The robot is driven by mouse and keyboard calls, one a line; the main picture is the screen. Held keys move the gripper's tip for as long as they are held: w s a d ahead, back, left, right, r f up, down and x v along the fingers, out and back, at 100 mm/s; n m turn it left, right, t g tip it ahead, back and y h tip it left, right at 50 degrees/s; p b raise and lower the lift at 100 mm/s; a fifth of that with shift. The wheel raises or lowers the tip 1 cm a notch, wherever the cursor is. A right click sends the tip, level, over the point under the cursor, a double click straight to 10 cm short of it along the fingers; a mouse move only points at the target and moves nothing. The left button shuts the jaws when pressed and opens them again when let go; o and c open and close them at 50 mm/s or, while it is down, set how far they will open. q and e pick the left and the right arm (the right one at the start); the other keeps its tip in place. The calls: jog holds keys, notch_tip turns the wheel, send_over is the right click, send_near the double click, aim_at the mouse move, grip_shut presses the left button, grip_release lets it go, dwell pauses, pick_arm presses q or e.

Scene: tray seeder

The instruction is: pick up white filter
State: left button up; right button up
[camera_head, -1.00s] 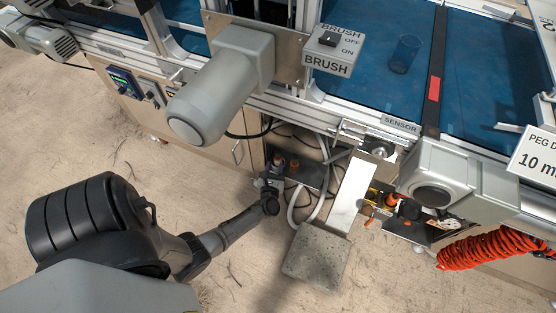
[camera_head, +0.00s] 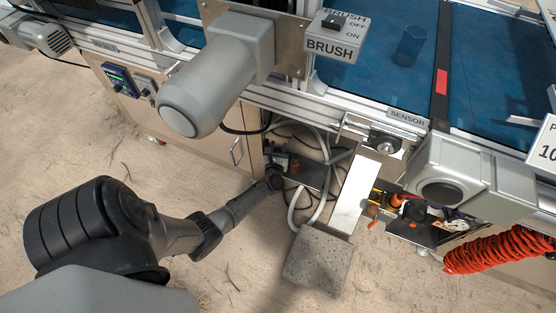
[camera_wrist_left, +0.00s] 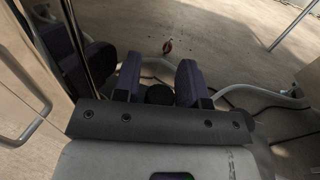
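My left arm comes in from the left in the head view, and its gripper (camera_head: 279,164) reaches into the open space under the machine, beside a dark shelf (camera_head: 312,174). In the left wrist view the two purple-dark fingers (camera_wrist_left: 158,78) stand apart. A dark round shape (camera_wrist_left: 159,95) shows between their bases; I cannot tell whether it is an object or part of my gripper. I cannot make out a white filter in either view. My right gripper is not in view.
A cabinet with a door handle (camera_head: 236,152) stands left of the opening. Pale hoses (camera_head: 294,212) run past the shelf to a concrete block (camera_head: 318,260) on the floor. A white metal plate (camera_head: 353,192), tools and an orange coiled hose (camera_head: 495,249) are to the right.

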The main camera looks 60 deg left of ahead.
pick_arm(q)
jog(key=shift+w+a, duration=0.1)
jog(key=shift+a, duration=0.05)
jog(key=c, duration=0.3)
grip_shut()
jog(key=shift+r+p, duration=0.45)
notch_tip(320, 180, up, 3)
jog(key=shift+r+p, duration=0.1)
jog(key=shift+p, duration=1.1)
jog(key=p+v, duration=0.4)
jog(key=v, duration=1.4)
jog(key=shift+f, duration=0.3)
